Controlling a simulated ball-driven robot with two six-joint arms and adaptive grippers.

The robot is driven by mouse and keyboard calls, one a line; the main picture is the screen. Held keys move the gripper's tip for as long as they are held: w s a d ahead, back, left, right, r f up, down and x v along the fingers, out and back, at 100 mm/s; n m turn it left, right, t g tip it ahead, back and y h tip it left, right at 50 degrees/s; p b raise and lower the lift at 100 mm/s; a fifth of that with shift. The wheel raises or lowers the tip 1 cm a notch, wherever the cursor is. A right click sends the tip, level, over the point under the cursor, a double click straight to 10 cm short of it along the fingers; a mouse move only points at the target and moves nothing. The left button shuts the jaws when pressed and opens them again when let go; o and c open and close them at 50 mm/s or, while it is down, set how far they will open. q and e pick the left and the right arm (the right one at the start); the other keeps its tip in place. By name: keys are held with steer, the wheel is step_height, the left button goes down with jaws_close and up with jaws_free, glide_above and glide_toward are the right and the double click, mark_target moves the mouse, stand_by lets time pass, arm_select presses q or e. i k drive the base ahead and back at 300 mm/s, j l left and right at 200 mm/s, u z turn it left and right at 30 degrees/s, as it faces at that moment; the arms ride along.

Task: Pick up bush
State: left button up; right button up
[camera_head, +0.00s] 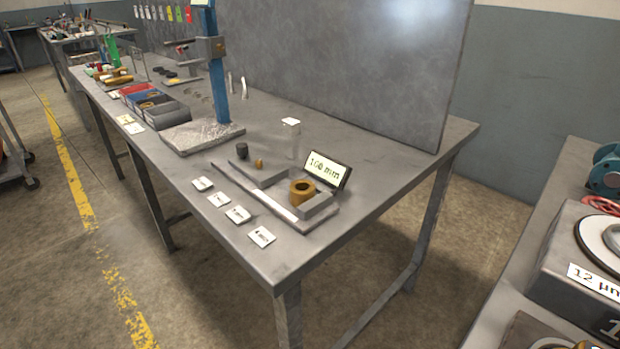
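A short bronze-coloured ring with a dark centre hole, which looks like the bush (302,191), sits near the front right of the grey metal table (330,240). It is beside a grey block (318,206) and in front of a display reading "100 mm" (327,171). A much smaller bronze-coloured piece (259,164) lies further left, near a dark cylinder (242,151).
A grey L-shaped metal bar (252,190) and several small white labels (238,214) lie left of the bush. A blue-columned press (218,85) and parts bins (150,98) stand further back. Another bench (500,315) is at right, with floor between (420,300).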

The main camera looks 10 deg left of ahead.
mark_target(301, 191)
steer(key=j+u, duration=0.25)
steer(key=j, duration=2.4)
